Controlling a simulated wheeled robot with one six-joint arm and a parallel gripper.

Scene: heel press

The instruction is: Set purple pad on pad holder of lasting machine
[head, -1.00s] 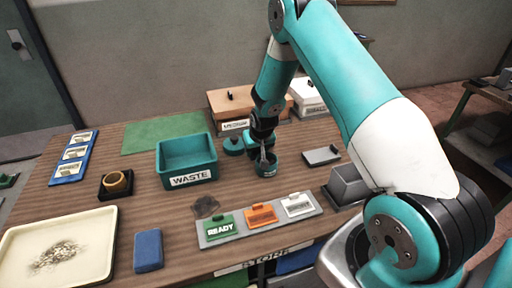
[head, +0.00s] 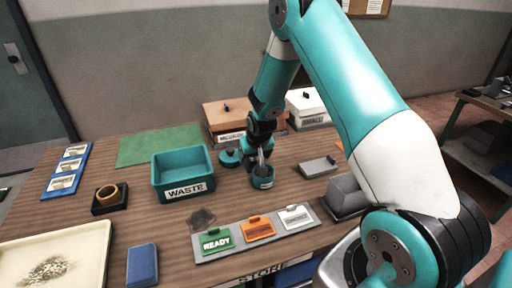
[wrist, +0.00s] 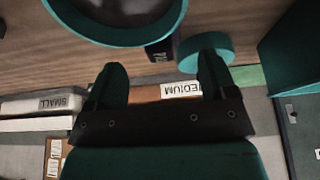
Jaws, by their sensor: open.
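My gripper (head: 262,160) points down at the small teal pot (head: 262,177) on the table, its tips at or just above the rim. In the wrist view its two fingers (wrist: 161,80) are apart with nothing seen between them. The pot's round rim (wrist: 120,38) fills the top of that view. A small dark purplish block with white lettering (wrist: 160,50) shows beside the pot, partly hidden; I cannot tell if it is a pad. I cannot make out a purple pad, pad holder or lasting machine for certain.
A round teal lid (head: 230,158) lies left of the pot. The teal WASTE bin (head: 183,194) stands further left. Boxes (head: 228,115) stand behind, a grey tray (head: 318,167) and a grey block (head: 345,196) to the right. A tag strip (head: 258,240) lies in front.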

